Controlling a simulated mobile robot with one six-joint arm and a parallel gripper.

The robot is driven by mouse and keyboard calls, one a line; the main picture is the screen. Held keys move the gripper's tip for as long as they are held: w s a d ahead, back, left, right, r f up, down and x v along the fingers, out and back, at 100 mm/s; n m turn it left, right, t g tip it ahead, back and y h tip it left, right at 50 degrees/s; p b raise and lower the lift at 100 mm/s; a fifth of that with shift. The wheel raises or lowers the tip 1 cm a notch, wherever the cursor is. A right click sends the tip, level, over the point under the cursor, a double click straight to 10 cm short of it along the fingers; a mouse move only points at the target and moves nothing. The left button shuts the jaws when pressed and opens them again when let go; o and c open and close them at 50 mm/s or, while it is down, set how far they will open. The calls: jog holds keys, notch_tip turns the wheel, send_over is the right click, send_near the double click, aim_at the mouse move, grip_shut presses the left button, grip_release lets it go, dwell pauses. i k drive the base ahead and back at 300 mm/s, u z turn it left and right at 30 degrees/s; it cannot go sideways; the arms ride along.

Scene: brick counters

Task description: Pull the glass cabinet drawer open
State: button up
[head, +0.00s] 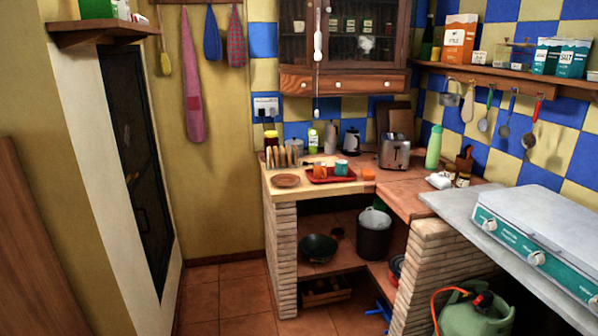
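The glass cabinet (312,45) hangs in the corner on the back wall, with a dark wooden frame and glass doors showing jars inside. Its wooden drawer (358,84) runs along the bottom, below the glass, and has small white knobs (334,85). The drawer front looks flush with the cabinet, so it appears closed. A thin white hanging item (318,45) shows in front of the cabinet's left part. My gripper is not in this view.
A brick counter (283,250) stands below the cabinet, with a toaster (395,152), a red tray (342,178) and bottles on top. At right, a grey worktop (455,207) holds a stove (545,235). A gas bottle (475,315) stands beneath. The tiled floor (225,290) at left is clear.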

aim_at(338, 83)
jog(key=u, duration=0.05)
jog(key=i, duration=2.15)
jog(key=u, duration=1.3)
jog(key=k, duration=0.45)
jog(key=u, duration=0.3)
